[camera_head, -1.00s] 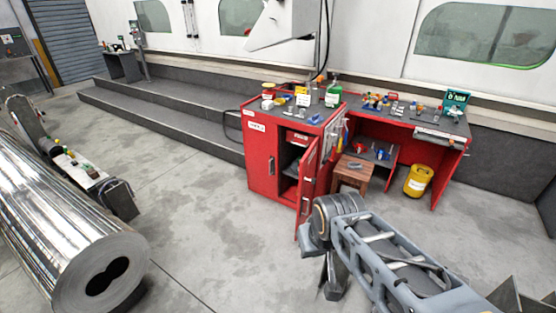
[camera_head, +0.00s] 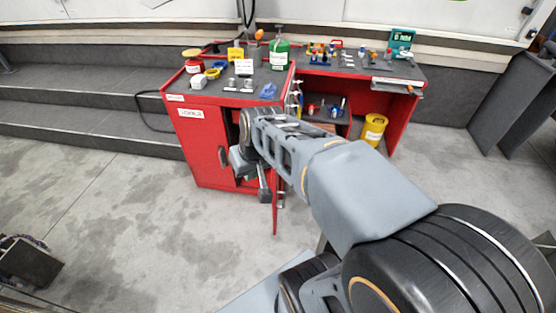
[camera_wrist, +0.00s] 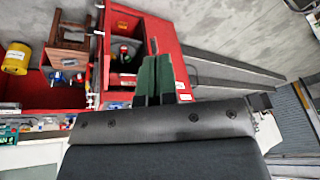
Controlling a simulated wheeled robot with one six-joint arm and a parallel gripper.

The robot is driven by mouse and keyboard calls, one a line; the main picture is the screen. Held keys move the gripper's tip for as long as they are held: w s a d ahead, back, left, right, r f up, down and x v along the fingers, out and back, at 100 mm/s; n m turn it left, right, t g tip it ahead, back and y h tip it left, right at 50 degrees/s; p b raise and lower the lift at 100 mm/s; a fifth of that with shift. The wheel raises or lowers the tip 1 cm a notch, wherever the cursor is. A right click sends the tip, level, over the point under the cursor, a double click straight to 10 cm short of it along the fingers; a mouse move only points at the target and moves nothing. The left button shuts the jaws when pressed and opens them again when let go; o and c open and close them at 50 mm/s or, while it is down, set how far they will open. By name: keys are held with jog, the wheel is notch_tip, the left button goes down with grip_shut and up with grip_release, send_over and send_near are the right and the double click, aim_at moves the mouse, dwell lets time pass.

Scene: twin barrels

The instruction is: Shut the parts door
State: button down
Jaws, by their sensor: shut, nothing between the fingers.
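The red cabinet (camera_head: 203,150) stands beyond my arm, with its left door shut. Its right door (camera_head: 275,208) stands open, swung out towards me and seen nearly edge-on, partly behind my arm. My gripper (camera_head: 264,188) is in front of the opening, close to the open door; whether they touch I cannot tell. In the wrist view, the picture is turned over and the dark green fingers of my gripper (camera_wrist: 153,80) are together and empty. The cabinet's open compartment (camera_wrist: 124,55) shows just beyond them, and the open door (camera_wrist: 104,50) is a thin red strip left of them.
A red workbench (camera_head: 395,112) stands right of the cabinet, with a yellow canister (camera_head: 374,128) under it. Bottles, tape rolls and small parts sit on the cabinet's top. A grey step (camera_head: 95,125) runs behind at the left.

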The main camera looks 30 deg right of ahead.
jog(key=w+d+f+m+t+b, duration=0.1)
jog(key=w+d+f+m+b, duration=0.1)
jog(key=w+d+f+b, duration=0.5)
jog(key=w+d+f+m+t+y+b, duration=0.1)
jog(key=d+f+t+b, duration=0.1)
jog(key=d+f, duration=0.65)
jog(key=w+d+f+m+t+b, duration=0.1)
jog(key=w+d+f+m+b, duration=0.3)
jog(key=d, duration=0.8)
jog(key=w+a+f+n+b, duration=0.2)
jog(key=w+a+f, duration=0.2)
jog(key=w+f, duration=0.3)
jog(key=shift+w+a, duration=0.15)
jog(key=shift+r, duration=0.1)
